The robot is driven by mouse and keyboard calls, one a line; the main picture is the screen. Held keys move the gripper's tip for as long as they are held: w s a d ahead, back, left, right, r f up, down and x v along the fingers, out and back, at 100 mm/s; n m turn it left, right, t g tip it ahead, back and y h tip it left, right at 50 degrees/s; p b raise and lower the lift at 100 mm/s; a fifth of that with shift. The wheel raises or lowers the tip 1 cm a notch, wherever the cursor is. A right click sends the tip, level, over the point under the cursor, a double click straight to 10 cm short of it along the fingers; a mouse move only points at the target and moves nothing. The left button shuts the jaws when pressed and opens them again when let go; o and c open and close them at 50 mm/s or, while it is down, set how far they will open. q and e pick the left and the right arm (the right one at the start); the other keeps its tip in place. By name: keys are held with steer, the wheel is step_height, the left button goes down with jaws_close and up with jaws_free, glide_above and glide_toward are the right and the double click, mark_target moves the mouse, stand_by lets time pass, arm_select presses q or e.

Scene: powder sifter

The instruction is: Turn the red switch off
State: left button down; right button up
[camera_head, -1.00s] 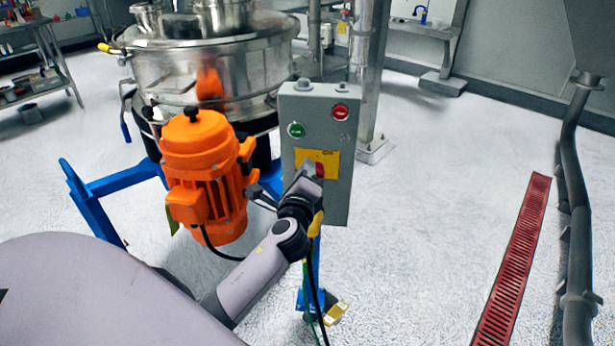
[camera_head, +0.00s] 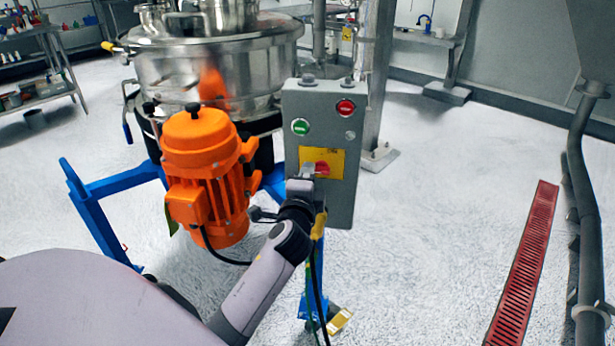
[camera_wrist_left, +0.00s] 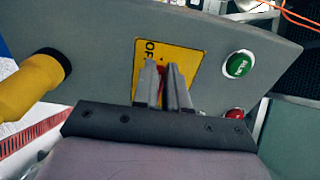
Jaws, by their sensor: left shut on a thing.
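The red switch (camera_head: 322,169) sits on a yellow plate (camera_head: 337,160) on the front of a grey control box (camera_head: 345,200). My left gripper (camera_head: 309,171) reaches up to it from below left. In the left wrist view, the gripper (camera_wrist_left: 168,80) has its two fingers either side of the red switch (camera_wrist_left: 162,75), shut on it. Letters reading "OF" show on the yellow plate (camera_wrist_left: 187,60) beside the fingers; the rest is covered. My right gripper is not in view.
The box also has a green button (camera_head: 300,127) and a red button (camera_head: 345,107). An orange motor (camera_head: 207,175) and a steel sifter (camera_head: 210,65) stand left of it. In the wrist view, a yellow cable fitting (camera_wrist_left: 30,85) juts from the box. Open floor lies to the right.

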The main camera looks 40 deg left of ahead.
arm_select(q)
steer(key=shift+d+f, duration=0.1)
steer(key=c, duration=1.2)
jaws_free()
steer(key=shift+o, duration=0.2)
steer(key=v, duration=0.7)
steer(key=shift+s, duration=0.1)
steer(key=s+d+f+n+g+h+p, duration=0.2)
steer(key=s+d+f+n+h+p, duration=0.3)
steer(key=s, duration=0.4)
steer(key=s+d+f+n+g+h+p, duration=0.3)
steer(key=s+d+f+n+h+p, duration=0.2)
steer(key=s, duration=0.4)
step_height(320, 180, down, 3)
steer(key=d+p, duration=0.1)
steer(key=d, duration=0.1)
steer(key=shift+s+d+r+g, duration=0.2)
steer(key=shift+s+d+g, duration=0.1)
steer(key=shift+d, duration=0.1)
